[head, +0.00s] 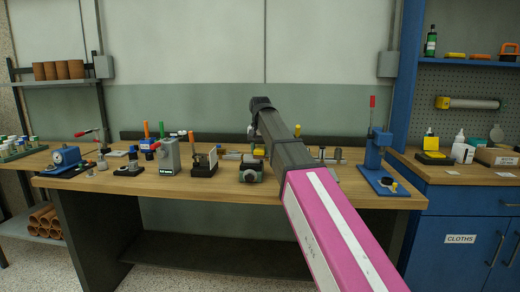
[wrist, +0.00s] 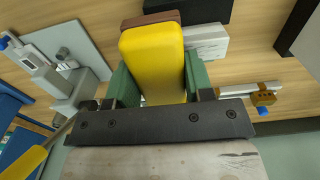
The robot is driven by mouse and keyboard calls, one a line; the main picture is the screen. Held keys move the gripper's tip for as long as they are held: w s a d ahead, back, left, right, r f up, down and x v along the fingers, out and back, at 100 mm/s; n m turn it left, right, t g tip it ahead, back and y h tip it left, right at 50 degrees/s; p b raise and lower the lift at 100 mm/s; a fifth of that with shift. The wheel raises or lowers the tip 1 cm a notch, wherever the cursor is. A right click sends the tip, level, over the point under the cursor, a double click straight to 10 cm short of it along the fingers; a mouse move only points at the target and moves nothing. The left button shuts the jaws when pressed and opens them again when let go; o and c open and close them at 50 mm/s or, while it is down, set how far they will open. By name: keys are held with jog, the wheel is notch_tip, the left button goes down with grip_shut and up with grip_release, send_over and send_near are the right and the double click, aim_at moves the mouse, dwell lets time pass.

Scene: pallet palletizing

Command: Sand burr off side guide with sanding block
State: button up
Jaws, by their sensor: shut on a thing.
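In the wrist view, my gripper (wrist: 158,80) is shut on a yellow block with a brown layer along its far edge, which I take as the sanding block (wrist: 155,65). Green finger pads press on its left and right sides. In the head view my dark wrist and pink arm cover the gripper. A silver bar with an orange piece and a blue knob (wrist: 262,98) lies to the right of the block in the wrist view, apart from it. It may be the side guide, but I cannot tell for sure. No burr can be made out.
The wooden bench (head: 110,183) holds several fixtures, among them a grey vise-like block (head: 251,172) and a blue press (head: 377,160) at right. A grey plate with a metal device (wrist: 70,65) is at left in the wrist view. The bench's front strip is mostly clear.

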jog(key=shift+a, duration=0.1)
jog(key=shift+w+a+r, duration=0.1)
jog(key=shift+w+a, duration=0.05)
jog(key=shift+a, duration=0.85)
jog(key=shift+w+a, duration=0.15)
jog(key=shift+a, duration=2.15)
jog(key=shift+s+d, duration=0.15)
jog(key=shift+d, duration=1.6)
jog(key=shift+s+d, duration=0.15)
jog(key=shift+d, duration=1.55)
jog(key=shift+r, duration=3.5)
